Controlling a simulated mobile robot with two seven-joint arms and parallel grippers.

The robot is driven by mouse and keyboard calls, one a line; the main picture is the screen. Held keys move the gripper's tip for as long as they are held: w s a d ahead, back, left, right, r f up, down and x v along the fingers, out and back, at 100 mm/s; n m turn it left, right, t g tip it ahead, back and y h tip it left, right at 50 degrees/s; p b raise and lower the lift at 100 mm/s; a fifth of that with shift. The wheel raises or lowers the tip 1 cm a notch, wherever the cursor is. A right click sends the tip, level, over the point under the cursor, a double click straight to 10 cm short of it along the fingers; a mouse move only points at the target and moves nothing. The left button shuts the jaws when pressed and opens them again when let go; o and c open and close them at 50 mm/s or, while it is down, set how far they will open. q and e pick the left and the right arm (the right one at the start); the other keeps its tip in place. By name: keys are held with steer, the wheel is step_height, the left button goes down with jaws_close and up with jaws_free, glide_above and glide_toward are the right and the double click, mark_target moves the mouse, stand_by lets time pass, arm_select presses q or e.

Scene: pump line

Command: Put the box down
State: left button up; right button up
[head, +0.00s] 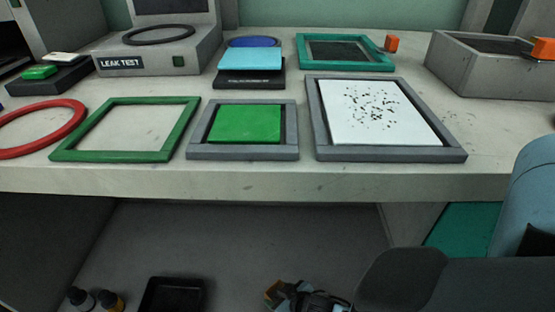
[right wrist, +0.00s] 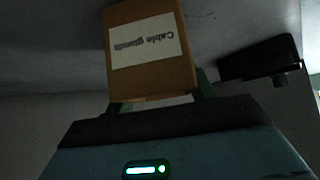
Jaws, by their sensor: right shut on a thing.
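The box (right wrist: 150,75) is brown cardboard with a white label reading "Cable glands" in the right wrist view, where the lettering appears upside down. My right gripper (right wrist: 155,102) is shut on it. In the head view the right gripper (head: 302,294) is at the bottom edge, below the bench front, with only a small brownish part of the box (head: 273,290) showing beside it. The rest of the box is cut off or hidden there. My left gripper is in neither view.
The bench (head: 330,180) carries a green pad in a grey frame (head: 293,145), a speckled white sheet in a grey frame (head: 400,154), a green frame (head: 187,125) and a leak tester (head: 150,62). Below are a black tray (head: 172,296) and two bottles (head: 82,298).

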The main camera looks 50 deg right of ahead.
steer(key=shift+f, duration=0.2)
steer(key=shift+f, duration=0.15)
steer(key=o, duration=1.1)
steer(key=shift+s+r, duration=0.25)
steer(key=shift+r, duration=0.2)
steer(key=p+v, duration=0.6)
steer(key=v, duration=0.5)
steer(key=shift+s+a, duration=0.1)
